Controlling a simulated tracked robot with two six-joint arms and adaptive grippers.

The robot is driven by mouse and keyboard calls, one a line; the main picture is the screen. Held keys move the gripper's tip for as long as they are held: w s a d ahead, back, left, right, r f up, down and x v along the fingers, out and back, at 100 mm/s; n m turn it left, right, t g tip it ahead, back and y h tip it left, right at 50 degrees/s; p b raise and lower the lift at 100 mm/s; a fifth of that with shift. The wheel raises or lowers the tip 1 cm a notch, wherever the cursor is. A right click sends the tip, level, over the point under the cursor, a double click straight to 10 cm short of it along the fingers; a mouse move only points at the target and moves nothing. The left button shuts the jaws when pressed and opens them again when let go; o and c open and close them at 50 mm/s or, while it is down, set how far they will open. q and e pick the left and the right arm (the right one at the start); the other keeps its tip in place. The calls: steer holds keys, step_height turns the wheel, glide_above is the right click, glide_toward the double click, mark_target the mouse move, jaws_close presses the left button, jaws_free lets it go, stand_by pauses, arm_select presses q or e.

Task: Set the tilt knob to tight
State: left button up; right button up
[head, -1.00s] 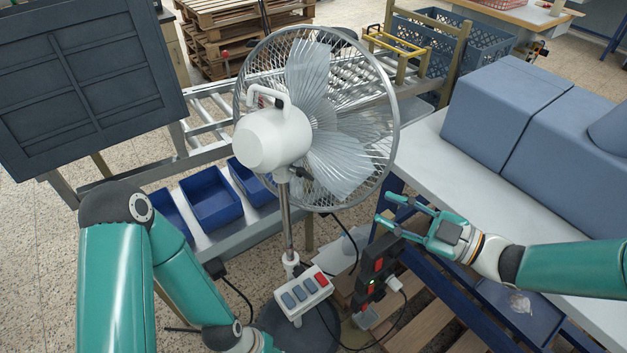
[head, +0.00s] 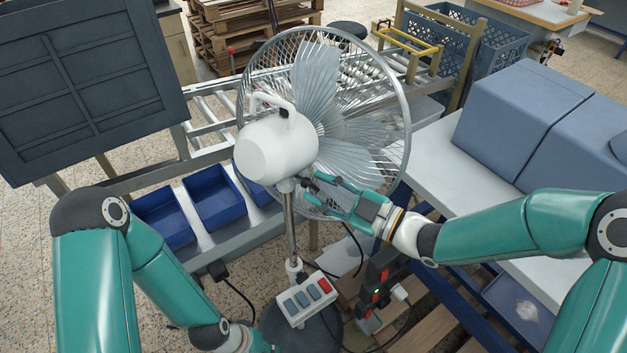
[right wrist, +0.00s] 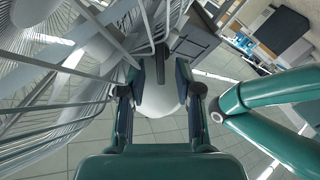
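The fan has a white motor housing (head: 275,148) with a handle on top, a wire cage (head: 408,110) and a metal pole (head: 290,225). The small dark tilt knob (head: 304,183) is at the joint under the housing. My right gripper (head: 314,190) is open, its fingertips close to the knob from the right. In the right wrist view the two fingers (right wrist: 158,75) stand apart, with a dark part and the white housing (right wrist: 160,102) beyond them. Contact with the knob cannot be told. My left gripper is mostly cut off at the bottom edge; its fingers are hidden.
The cage is close beside my right gripper. A control box (head: 306,301) with several buttons sits low on the pole. Blue bins (head: 213,197) stand at left, a dark panel (head: 85,85) behind them. A white table (head: 470,180) with blue-grey blocks is at right.

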steer(key=shift+w+a, duration=0.15)
steer(key=shift+a, duration=0.2)
steer(key=shift+c, duration=0.3)
jaws_close()
